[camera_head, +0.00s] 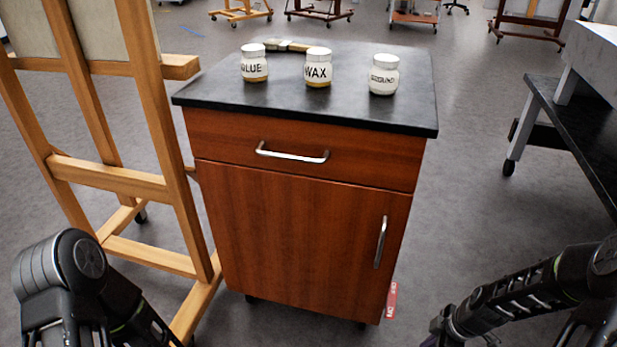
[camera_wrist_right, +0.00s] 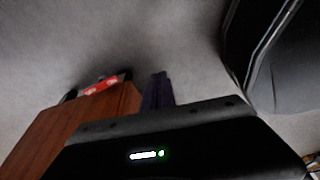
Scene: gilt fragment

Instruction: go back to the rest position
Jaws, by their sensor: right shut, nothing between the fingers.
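My right gripper (camera_wrist_right: 158,92) shows in the right wrist view as dark, closed fingers with nothing between them, over the grey floor beside the wooden cabinet. In the head view my right arm comes in at the lower right, and its wrist end lies at the bottom edge, right of the cabinet (camera_head: 300,235). My left arm shows only as a dark joint and links at the lower left, near the easel; the left gripper is out of view.
The cabinet's shut drawer and door face me. On its black top stand white-lidded GLUE (camera_head: 254,66), WAX (camera_head: 318,70) and GROUND (camera_head: 384,76) jars, with a brush (camera_head: 290,45) behind. A wooden easel (camera_head: 120,180) stands left; a dark table (camera_head: 580,125) right. Floor between is clear.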

